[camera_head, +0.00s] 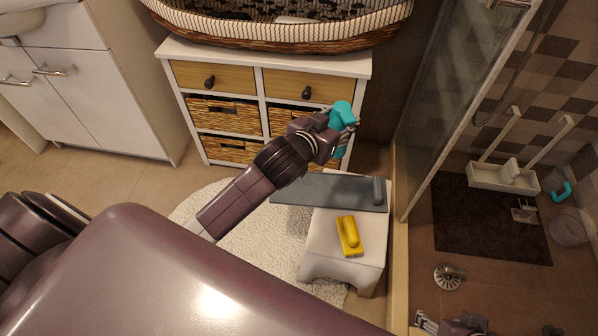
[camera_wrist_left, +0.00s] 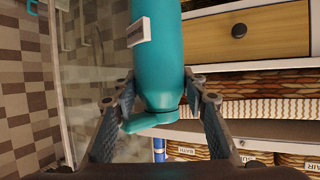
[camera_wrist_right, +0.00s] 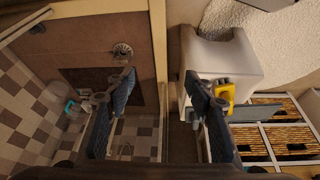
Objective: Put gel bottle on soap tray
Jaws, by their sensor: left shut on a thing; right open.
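A teal gel bottle (camera_head: 343,109) is in my left gripper (camera_head: 332,128), in front of the wicker drawer unit. In the left wrist view the bottle (camera_wrist_left: 160,60) lies between both fingers (camera_wrist_left: 160,98), its cap nearest me. A white tray (camera_head: 490,181) with two tall uprights stands on the shower floor at right and looks like the soap tray. A pale block sits in it. My left gripper is well left of this tray. My right gripper (camera_head: 450,324) is at the bottom right edge of the head view, partly cut off. In the right wrist view its fingers (camera_wrist_right: 160,85) are apart and empty.
A white stool (camera_head: 325,248) holds a yellow brush (camera_head: 349,236) and a long grey tool (camera_head: 320,190). A shower frame and glass panel (camera_head: 440,100) stand between the drawers and shower. A dark mat (camera_head: 470,230), teal object (camera_head: 562,192) and clear bin (camera_head: 571,227) are inside the shower.

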